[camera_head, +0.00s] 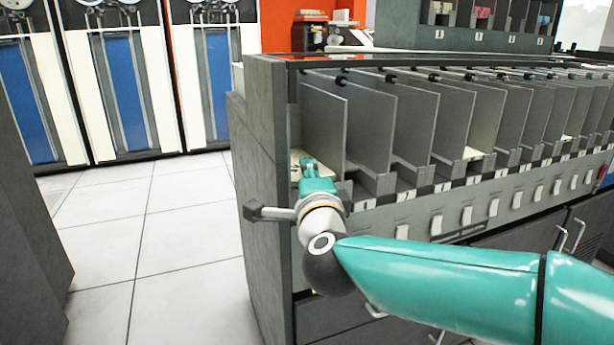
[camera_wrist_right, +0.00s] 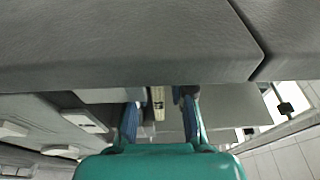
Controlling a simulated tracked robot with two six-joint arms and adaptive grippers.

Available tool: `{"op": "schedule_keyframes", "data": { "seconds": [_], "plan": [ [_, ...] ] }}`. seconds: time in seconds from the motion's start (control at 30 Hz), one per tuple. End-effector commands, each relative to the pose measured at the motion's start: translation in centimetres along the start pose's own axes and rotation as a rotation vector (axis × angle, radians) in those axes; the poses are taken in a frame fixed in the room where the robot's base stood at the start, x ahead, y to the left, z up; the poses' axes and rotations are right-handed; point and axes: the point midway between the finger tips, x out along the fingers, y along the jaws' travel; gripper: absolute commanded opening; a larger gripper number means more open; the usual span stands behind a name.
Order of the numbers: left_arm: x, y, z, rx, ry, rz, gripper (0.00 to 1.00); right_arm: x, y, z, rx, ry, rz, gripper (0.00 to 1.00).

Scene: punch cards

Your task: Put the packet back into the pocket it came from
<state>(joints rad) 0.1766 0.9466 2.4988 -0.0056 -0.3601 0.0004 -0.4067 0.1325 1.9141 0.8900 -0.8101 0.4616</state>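My right gripper (camera_head: 313,165) reaches in at the leftmost pocket (camera_head: 322,125) of the grey sorter, its teal arm coming from the right. A cream packet (camera_head: 297,158) shows at the bottom of that pocket, partly hidden by the gripper. In the right wrist view, the two blue-padded fingers of the right gripper (camera_wrist_right: 160,108) stand apart. A narrow cream packet (camera_wrist_right: 157,98) shows edge-on between them, with a gap visible on each side. I cannot tell how deep between the fingers it is. My left gripper is not in view.
The grey sorter's side panel (camera_head: 264,130) stands left of the gripper, and upright dividers (camera_head: 408,125) run off to the right. Cream cards (camera_head: 476,154) lie in a pocket farther right. The white tiled floor (camera_head: 165,240) is clear. Blue-fronted cabinets (camera_head: 124,90) stand behind.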

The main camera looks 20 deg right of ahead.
Motion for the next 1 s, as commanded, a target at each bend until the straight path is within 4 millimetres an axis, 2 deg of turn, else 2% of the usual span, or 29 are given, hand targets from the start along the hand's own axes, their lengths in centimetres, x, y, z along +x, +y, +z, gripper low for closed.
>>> {"op": "schedule_keyframes", "data": {
  "seconds": [0.03, 0.07, 0.47, 0.67, 1.0],
  "plan": [
    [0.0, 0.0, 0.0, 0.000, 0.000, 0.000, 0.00, 0.0, -0.1, 0.0, 0.000, 0.000, -0.001, 0.35],
    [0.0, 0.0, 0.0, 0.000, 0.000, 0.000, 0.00, 0.0, -0.1, 0.0, 0.000, 0.000, -0.001, 0.39],
    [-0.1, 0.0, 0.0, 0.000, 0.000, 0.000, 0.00, -0.5, 0.0, 0.1, 0.000, -0.001, 0.000, 0.39],
    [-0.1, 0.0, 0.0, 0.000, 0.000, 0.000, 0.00, -3.1, -0.1, 0.1, 0.001, -0.003, -0.003, 0.39],
    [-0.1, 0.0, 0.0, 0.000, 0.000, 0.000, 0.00, -9.7, 0.0, 0.1, 0.002, -0.004, -0.002, 0.39]
  ]
}}
